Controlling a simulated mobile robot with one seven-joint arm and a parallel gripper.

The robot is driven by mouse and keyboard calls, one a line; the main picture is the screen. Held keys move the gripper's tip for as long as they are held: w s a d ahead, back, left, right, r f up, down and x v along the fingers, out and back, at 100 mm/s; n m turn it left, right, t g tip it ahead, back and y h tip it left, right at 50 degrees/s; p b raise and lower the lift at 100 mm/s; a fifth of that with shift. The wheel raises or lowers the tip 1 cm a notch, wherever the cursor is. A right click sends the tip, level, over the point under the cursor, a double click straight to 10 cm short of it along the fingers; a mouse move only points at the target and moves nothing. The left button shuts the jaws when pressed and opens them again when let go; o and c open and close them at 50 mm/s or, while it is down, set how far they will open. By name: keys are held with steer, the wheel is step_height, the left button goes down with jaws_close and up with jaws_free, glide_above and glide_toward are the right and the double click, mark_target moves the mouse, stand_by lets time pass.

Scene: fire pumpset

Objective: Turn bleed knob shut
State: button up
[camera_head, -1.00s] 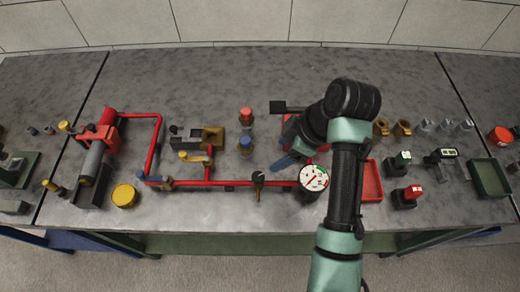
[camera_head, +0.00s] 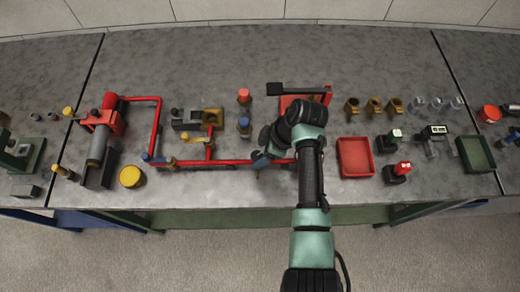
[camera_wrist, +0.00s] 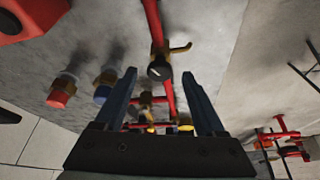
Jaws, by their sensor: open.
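The bleed knob (camera_wrist: 160,68) is a black round knob with a white mark, on a red pipe with a brass spout (camera_wrist: 181,48), in the wrist view. It appears between and a little beyond my two blue fingertips. My gripper (camera_wrist: 159,76) is open and empty, pointing at the knob. I see no contact. In the head view my gripper (camera_head: 261,160) is over the front red pipe (camera_head: 225,162), and it hides the knob there.
A yellow-handled valve (camera_head: 192,139) sits on the pipe to the left. Red-capped (camera_head: 244,96) and blue-capped (camera_head: 244,124) fittings stand behind. My arm covers the pressure gauge. A red tray (camera_head: 355,157) lies to the right. The bench's back strip is clear.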

steer(key=shift+a+f, duration=0.25)
steer(key=shift+f, duration=0.25)
jaws_close()
